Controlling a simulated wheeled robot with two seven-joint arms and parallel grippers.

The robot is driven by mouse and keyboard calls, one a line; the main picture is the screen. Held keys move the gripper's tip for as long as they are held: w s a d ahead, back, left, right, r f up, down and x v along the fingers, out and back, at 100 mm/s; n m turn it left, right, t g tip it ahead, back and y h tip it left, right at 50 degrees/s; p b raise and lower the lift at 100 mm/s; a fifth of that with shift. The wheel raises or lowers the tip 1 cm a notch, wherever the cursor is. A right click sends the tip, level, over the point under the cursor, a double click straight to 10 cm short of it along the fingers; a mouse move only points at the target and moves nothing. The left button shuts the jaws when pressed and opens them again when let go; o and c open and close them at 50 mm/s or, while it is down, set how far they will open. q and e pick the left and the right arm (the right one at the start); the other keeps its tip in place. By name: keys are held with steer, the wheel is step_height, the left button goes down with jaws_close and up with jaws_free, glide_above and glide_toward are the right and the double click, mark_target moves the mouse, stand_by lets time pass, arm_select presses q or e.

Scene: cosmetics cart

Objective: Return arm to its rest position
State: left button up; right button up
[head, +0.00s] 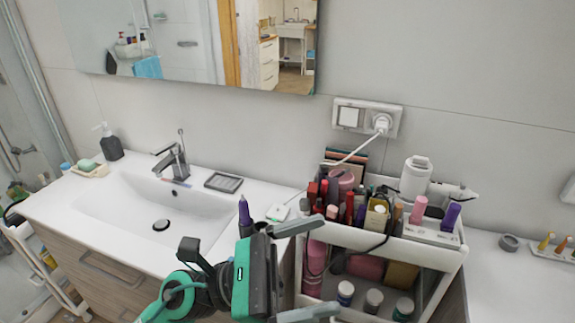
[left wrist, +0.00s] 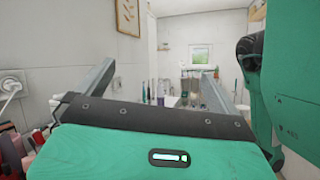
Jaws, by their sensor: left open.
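My left arm comes in from the bottom left of the head view. Its green and black gripper (head: 328,265) is open, with its two grey fingers spread and pointing right, in front of the white cosmetics cart (head: 452,258). In the left wrist view the fingers (left wrist: 157,75) stand apart with nothing held between them. The gripper hides part of the cart's left side and the counter edge. My right gripper is not in view.
Bottles and tubes crowd the cart's top, beside a white hair dryer (head: 416,178). A purple item (head: 245,212) stands just behind the gripper. The sink (head: 130,215) with its faucet (head: 174,160) is at left. A plug (head: 382,124) with a cord is in the wall outlet.

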arm_select(q)
steer(key=w+a+f+n+t+y, duration=0.2)
steer(key=w+a+n+t+y, duration=0.45)
steer(key=n+t, duration=0.75)
steer(key=w+a+f+n+t+y, duration=0.2)
steer(key=w+a+n+t+y, duration=0.45)
steer(key=n, duration=1.25)
steer(key=s+a+f+n+g+y, duration=0.2)
steer(key=a+f+n+y, duration=0.3)
steer(key=f+n, duration=0.3)
steer(key=s+a+f+n+g+y, duration=0.1)
steer(key=a+f+n+g+y, duration=0.2)
steer(key=a+f+n+y, duration=0.5)
steer(key=s+f+n+g+h, duration=0.3)
steer(key=s+f+n+g, duration=0.3)
steer(key=s+f+g, duration=0.85)
steer(key=s+f+t, duration=0.1)
steer(key=s+f, duration=0.2)
steer(key=f, duration=1.4)
steer(key=s+f+t, duration=0.1)
steer(key=s+f, duration=0.1)
steer(key=f, duration=1.5)
steer(key=s+a+f+g, duration=0.1)
steer(key=s+a+f, duration=0.2)
steer(key=s+f, duration=1.6)
steer(key=shift+f+m, duration=0.3)
